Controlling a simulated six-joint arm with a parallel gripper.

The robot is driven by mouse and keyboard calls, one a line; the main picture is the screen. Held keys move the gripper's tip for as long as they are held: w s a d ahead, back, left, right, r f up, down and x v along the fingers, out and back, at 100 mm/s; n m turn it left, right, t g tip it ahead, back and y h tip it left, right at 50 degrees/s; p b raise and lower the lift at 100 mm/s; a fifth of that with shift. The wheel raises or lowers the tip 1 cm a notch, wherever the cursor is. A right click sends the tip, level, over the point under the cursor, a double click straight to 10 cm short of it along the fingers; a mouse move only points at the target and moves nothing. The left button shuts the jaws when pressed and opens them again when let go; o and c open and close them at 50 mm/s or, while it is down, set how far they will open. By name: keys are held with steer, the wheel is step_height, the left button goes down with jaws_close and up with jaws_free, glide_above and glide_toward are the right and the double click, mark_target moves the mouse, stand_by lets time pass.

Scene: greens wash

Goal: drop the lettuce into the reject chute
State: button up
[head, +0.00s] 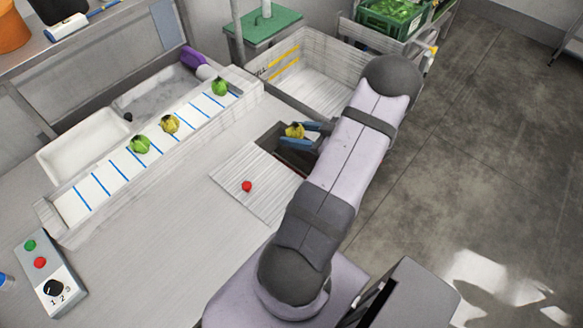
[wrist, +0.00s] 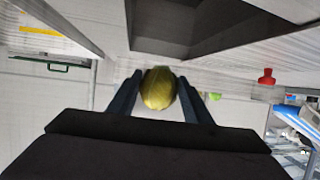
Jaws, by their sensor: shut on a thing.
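A yellowish lettuce (head: 294,131) is held between the blue fingers of my gripper (head: 303,138), which is shut on it. In the wrist view the lettuce (wrist: 158,88) sits between the two dark fingertips. The reject chute (head: 297,160) is a dark square opening in the worktop. In the head view the lettuce appears over its far part; its exact height above the opening is hard to tell. In the wrist view the dark opening (wrist: 190,28) lies beyond the lettuce. My arm and fingers hide part of the chute.
A pale lid (head: 228,178) with a red knob (head: 247,186) lies beside the opening. A white belt (head: 107,180) with blue lines carries two green lettuces and a yellow one. A whitish bin (head: 325,82) stands behind the chute. A control box (head: 50,270) is at the left.

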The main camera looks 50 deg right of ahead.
step_height(320, 180, down, 4)
steer(key=b, duration=0.3)
steer(key=o, duration=1.2)
steer(key=shift+c, duration=0.2)
steer(key=b+v, duration=0.2)
steer(key=v, duration=0.5)
steer(key=shift+s, duration=0.15)
